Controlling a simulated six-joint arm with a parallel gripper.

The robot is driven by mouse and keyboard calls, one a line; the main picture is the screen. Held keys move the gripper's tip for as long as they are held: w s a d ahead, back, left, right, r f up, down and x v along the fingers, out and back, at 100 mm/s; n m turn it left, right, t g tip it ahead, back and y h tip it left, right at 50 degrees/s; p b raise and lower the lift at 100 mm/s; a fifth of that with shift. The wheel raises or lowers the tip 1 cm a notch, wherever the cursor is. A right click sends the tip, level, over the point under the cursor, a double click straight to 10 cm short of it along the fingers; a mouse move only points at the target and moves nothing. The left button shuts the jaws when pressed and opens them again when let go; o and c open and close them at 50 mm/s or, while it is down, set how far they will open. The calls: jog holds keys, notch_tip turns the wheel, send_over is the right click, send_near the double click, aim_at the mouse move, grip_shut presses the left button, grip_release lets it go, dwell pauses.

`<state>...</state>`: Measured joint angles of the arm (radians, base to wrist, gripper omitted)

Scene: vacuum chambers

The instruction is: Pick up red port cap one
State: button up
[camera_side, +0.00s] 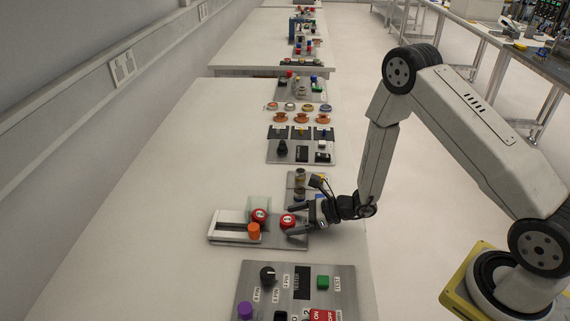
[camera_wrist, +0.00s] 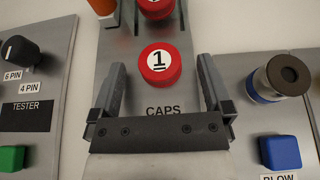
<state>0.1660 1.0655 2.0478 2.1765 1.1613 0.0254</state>
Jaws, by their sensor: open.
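Red port cap one (camera_wrist: 160,64) sits on the grey metal plate marked CAPS (camera_wrist: 137,92), with a black 1 on a white disc on its top. In the side view the same red cap (camera_side: 288,221) is at the plate's right part. My gripper (camera_wrist: 158,78) is open, with one finger on each side of the cap and clear gaps to it. In the side view my gripper (camera_side: 291,221) is low at the plate's right end, its fingers pointing left around the cap. I cannot tell whether the fingers touch the plate.
A second red cap (camera_side: 259,215) stands just beyond cap one, near an orange knob (camera_side: 254,231). A panel with a black knob, green button and TESTER label (camera_side: 300,285) lies nearer. A blue-based cylinder (camera_wrist: 275,78) and a blue BLOW button (camera_wrist: 280,153) are at the right.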

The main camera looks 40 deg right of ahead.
aim_at(295, 219)
dwell(0.3)
jog(key=c, duration=1.3)
jog(key=shift+r, duration=0.2)
notch_tip(295, 219, up, 10)
jog(key=shift+f, duration=0.15)
jog(key=shift+w+d, duration=0.1)
dwell(0.4)
jog(key=w+d+m+t+h, duration=0.2)
jog(key=w+d+m+h, duration=0.2)
jog(key=w+d, duration=0.6)
jog(key=d, duration=0.4)
jog(key=shift+f+m+t+h, duration=0.3)
jog(key=shift+f+t, duration=0.1)
